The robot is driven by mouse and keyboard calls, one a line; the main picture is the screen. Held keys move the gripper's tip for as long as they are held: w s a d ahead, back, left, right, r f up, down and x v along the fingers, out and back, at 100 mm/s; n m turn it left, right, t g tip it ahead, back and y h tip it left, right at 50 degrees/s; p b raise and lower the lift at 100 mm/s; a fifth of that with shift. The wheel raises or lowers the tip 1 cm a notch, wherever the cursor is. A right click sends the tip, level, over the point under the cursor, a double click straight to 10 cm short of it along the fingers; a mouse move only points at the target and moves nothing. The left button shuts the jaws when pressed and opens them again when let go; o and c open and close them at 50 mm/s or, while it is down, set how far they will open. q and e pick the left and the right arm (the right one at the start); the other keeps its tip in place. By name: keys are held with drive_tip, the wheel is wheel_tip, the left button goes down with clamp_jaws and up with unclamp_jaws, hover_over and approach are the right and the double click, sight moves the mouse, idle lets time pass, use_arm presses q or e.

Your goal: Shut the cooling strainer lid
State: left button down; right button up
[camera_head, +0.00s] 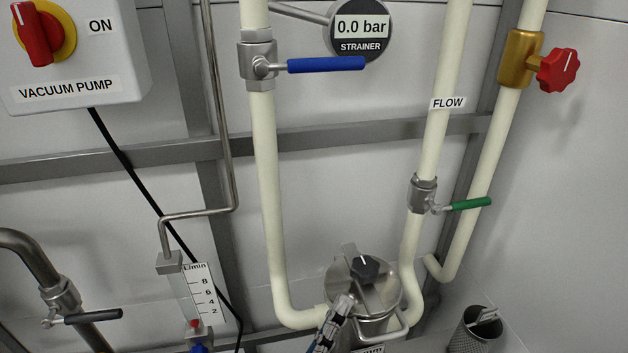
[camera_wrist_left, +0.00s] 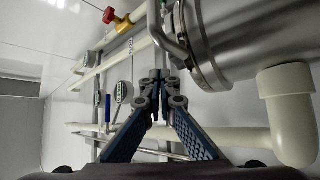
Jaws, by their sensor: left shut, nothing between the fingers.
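The cooling strainer is a metal canister at the bottom of the head view, between two cream pipes. Its round metal lid (camera_head: 346,269) lies over the top, with a crossbar and a black knob (camera_head: 365,268) on it. I cannot tell if the lid is fully seated. A bent metal handle (camera_head: 398,327) shows at its front right. My left gripper (camera_head: 345,301) is at the lid's front left edge, fingers together and empty; contact is unclear. In the left wrist view the gripper (camera_wrist_left: 158,76) is beside the shiny strainer body (camera_wrist_left: 240,40). My right gripper is out of view.
The strainer gauge (camera_head: 361,28) reads 0.0 bar. A blue-handled valve (camera_head: 325,65) and a green-handled valve (camera_head: 468,204) sit on the pipes, with handles crosswise. A flow meter (camera_head: 200,293) stands left. A dark bin-like container (camera_head: 470,338) stands lower right.

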use_arm(q)
drive_tip(key=v, duration=1.2)
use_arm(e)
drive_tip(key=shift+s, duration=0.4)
